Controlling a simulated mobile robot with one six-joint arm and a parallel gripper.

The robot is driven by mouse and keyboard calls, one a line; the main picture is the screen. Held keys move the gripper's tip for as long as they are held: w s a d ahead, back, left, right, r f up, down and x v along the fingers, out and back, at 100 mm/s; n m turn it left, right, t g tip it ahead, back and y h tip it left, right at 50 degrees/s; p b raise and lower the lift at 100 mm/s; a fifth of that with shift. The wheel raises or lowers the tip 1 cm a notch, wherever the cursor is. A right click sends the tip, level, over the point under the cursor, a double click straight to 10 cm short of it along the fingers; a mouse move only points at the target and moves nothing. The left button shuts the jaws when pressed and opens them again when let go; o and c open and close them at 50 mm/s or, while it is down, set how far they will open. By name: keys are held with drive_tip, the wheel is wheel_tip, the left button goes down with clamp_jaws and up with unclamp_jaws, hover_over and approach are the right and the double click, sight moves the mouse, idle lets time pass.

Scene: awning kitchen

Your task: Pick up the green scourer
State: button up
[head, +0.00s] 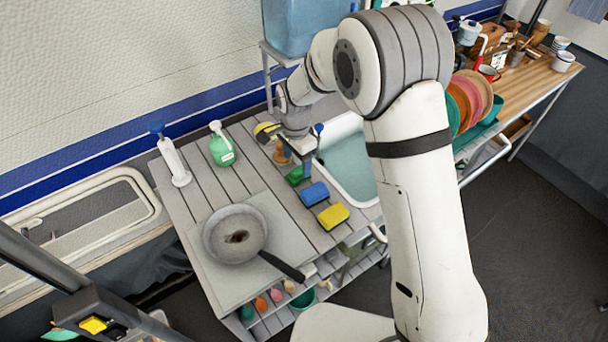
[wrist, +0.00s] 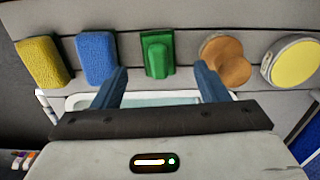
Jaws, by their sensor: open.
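The green scourer (head: 296,175) lies on the grey slatted counter beside the sink, partly hidden by my arm's end in the head view. In the wrist view the green scourer (wrist: 157,54) sits just beyond the gap between my fingers, near the middle. It has a raised block on top of a flat base. My gripper (wrist: 160,72) is open and empty, its two blue fingers apart. In the head view my gripper (head: 296,148) hangs above the counter by the scourer; its fingertips are partly hidden.
A blue sponge (wrist: 97,57) and a yellow sponge (wrist: 42,61) lie left of the scourer in the wrist view. A wooden item (wrist: 227,61) and a round yellow-faced item (wrist: 294,62) lie right. The sink (head: 348,160) adjoins the counter; a pan (head: 222,238) stands nearer.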

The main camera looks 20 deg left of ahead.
sight(298, 169)
drive_tip(key=shift+d+f+p, duration=0.1)
drive_tip(key=shift+f+p, duration=0.5)
drive_tip(key=shift+f, duration=1.7)
drive_tip(key=c, duration=1.1)
